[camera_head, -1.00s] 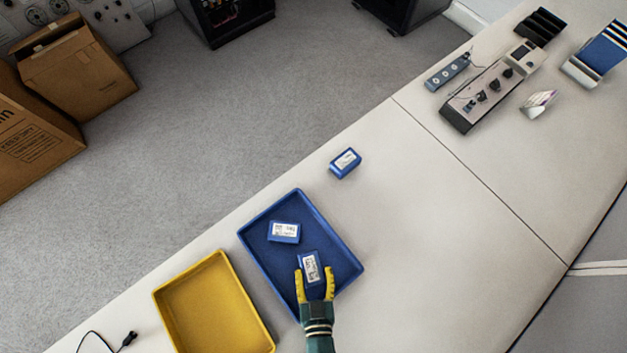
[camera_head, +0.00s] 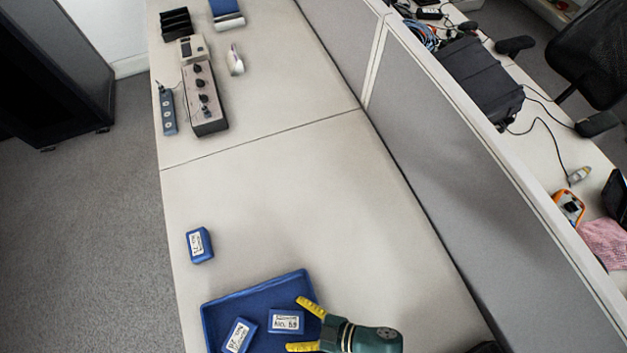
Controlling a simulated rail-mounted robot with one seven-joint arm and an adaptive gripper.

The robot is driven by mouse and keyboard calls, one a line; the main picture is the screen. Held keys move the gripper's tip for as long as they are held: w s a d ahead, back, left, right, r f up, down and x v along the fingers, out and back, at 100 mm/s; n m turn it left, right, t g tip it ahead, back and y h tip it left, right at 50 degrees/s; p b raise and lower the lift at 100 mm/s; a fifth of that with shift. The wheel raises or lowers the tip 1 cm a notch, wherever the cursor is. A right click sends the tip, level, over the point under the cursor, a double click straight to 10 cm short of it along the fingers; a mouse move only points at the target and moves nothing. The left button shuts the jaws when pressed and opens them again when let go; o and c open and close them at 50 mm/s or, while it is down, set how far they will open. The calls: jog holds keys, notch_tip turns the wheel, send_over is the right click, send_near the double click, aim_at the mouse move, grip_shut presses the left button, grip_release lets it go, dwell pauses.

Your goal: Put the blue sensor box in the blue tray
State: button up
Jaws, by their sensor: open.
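A blue sensor box (camera_head: 199,245) with a white label lies on the table beyond the tray, near the table's left edge. The blue tray (camera_head: 240,299) is at the bottom of the view, partly cut off by the frame. Two more blue boxes lie in it: one (camera_head: 286,321) at the right and one tilted box (camera_head: 238,336) at the left. My gripper (camera_head: 298,325) is over the tray's right side, its yellow fingers spread and pointing left. The fingers are around or just beside the right box; I cannot tell whether they touch it.
A control unit (camera_head: 203,97) with knobs, a power strip (camera_head: 167,110) and a black rack (camera_head: 177,25) stand at the far end of the table. A grey partition (camera_head: 455,190) bounds the table's right side. The middle of the table is clear.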

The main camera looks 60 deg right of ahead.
jog(key=p+v, duration=0.2)
jog(key=v, duration=0.8)
jog(key=shift+s+r, duration=0.15)
jog(key=shift+s, duration=0.1)
jog(key=shift+w+d, duration=0.1)
jog(key=w+a+r+m+t+h, duration=0.1)
jog(key=w+r+t, duration=0.1)
jog(key=w+r, duration=1.05)
jog(key=w+r+t+h, duration=0.1)
jog(key=w+r+t, duration=0.1)
jog(key=w+r, duration=1)
jog(key=w+d+r+m+t, duration=0.1)
jog(key=w+r, duration=0.3)
jog(key=r, duration=0.3)
jog(key=w+d+r+t, duration=0.1)
jog(key=w+r, duration=0.3)
jog(key=r, duration=0.3)
jog(key=s+d+r+t+h, duration=0.1)
jog(key=s+r, duration=0.1)
jog(key=r, duration=0.8)
jog(key=s+d+r+m+t+h, duration=0.1)
jog(key=s+d+r+t, duration=0.1)
jog(key=r, duration=0.8)
jog(key=shift+s+d+r, duration=0.2)
jog(key=shift+s+d, duration=0.05)
jog(key=shift+d, duration=0.1)
